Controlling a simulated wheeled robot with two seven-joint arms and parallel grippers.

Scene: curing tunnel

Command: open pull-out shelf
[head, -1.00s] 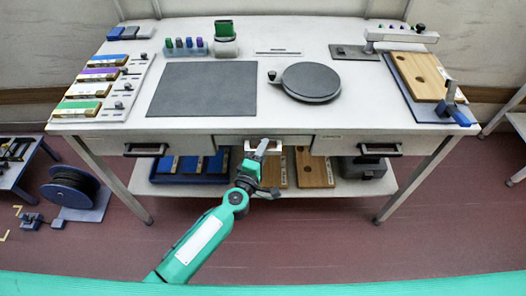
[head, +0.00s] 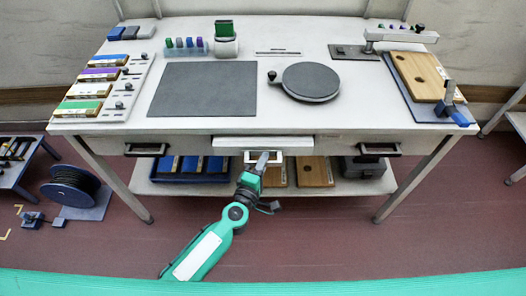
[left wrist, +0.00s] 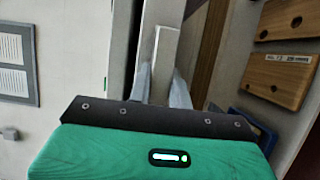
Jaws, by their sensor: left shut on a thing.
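The pull-out shelf (head: 228,142) is a pale panel at the middle of the bench front, between two drawers. It stands out a little past the bench edge. Its light handle (head: 277,157) hangs at the front. My left gripper (head: 262,159) reaches up from below and is shut on this handle. In the left wrist view the two fingers (left wrist: 160,88) sit on either side of the pale handle bar (left wrist: 164,55). My right gripper is in neither view.
Drawers with dark handles flank the shelf, left (head: 146,150) and right (head: 380,150). A lower shelf (head: 345,187) holds blue trays, wooden boards and a dark box. The benchtop carries a grey mat (head: 203,89) and a round turntable (head: 310,82). The floor in front is clear.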

